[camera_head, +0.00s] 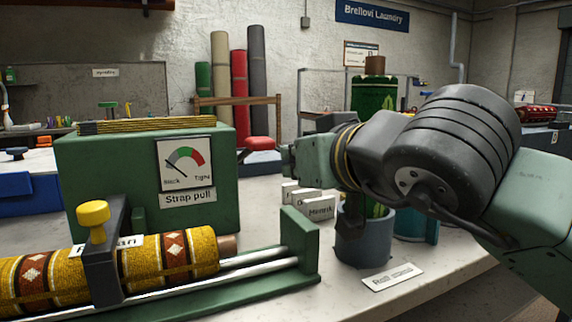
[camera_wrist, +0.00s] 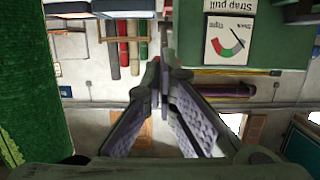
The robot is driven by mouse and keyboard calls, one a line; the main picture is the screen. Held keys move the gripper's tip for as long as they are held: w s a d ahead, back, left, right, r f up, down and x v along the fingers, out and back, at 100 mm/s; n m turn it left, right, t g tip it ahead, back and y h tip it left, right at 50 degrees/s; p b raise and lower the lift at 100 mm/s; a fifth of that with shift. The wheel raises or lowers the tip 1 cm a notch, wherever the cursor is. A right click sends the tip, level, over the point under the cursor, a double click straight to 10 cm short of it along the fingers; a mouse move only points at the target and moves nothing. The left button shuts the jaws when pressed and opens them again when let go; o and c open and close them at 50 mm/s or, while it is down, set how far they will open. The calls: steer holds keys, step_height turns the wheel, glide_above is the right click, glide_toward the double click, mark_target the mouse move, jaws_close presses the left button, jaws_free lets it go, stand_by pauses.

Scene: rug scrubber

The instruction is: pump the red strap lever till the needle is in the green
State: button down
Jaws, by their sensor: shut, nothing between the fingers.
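The green strap-pull box (camera_head: 145,190) stands on the bench at the left. Its dial (camera_head: 186,162) shows a black needle leaning left, in the grey part on the slack side, short of the green. The dial also shows upside down in the wrist view (camera_wrist: 229,38). What looks like the red lever grip (camera_head: 257,143) sticks out at the box's right side. My gripper (camera_head: 285,160) is to the right of that grip and apart from it, partly hidden by my wrist. In the wrist view its purple-padded fingers (camera_wrist: 160,75) meet at the tips, shut and empty.
A yellow patterned rug roll (camera_head: 190,252) lies in front under a black bracket with a yellow knob (camera_head: 93,214). A green upright roll (camera_head: 373,95) stands in a grey-blue holder (camera_head: 362,240) close behind my wrist. Small white cards (camera_head: 318,207) stand between the box and holder.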

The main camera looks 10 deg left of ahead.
steer(key=v, duration=0.3)
steer(key=shift+s+d+r, duration=0.15)
steer(key=shift+s+r, duration=0.05)
stand_by(0.5)
